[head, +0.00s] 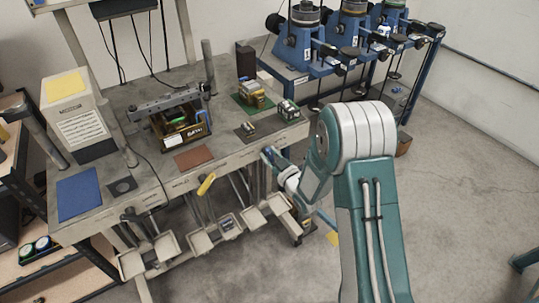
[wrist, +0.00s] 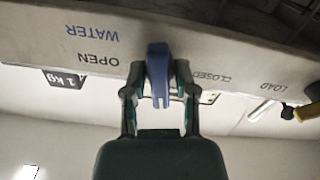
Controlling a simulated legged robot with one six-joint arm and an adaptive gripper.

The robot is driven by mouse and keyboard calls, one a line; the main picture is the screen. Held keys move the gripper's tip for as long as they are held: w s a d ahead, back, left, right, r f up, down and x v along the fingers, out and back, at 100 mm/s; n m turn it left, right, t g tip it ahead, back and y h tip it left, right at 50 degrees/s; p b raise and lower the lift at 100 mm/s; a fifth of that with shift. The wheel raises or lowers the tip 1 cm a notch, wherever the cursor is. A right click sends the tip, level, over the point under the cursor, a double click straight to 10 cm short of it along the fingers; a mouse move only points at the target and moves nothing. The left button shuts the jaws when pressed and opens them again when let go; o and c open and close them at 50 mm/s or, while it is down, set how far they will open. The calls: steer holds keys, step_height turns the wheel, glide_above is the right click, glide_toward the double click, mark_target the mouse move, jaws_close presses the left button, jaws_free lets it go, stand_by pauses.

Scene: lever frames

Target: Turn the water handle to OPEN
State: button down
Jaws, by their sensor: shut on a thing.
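The blue water handle (wrist: 158,72) stands out from the front panel of the bench in the wrist view, which shows the panel upside down. It sits between the word OPEN (wrist: 97,60) on its left and CLOSED (wrist: 211,77) on its right, under the blue WATER label (wrist: 92,33). My gripper (wrist: 158,88) has one finger on each side of the handle and is shut on it. In the head view my gripper (head: 274,162) is at the bench's front right edge, with the handle mostly hidden there.
A yellow handle (head: 206,184) is on the same panel, left of my gripper in the head view, near the LOAD label (wrist: 278,87). Several trays (head: 200,242) hang below the bench. Open floor (head: 460,190) lies to the right.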

steer(key=m, duration=1.1)
steer(key=shift+d+f+m, duration=0.1)
steer(key=shift+m, duration=0.3)
stand_by(0.3)
steer(key=c, duration=0.6)
jaws_free()
steer(key=shift+w, duration=0.1)
steer(key=v, duration=1.2)
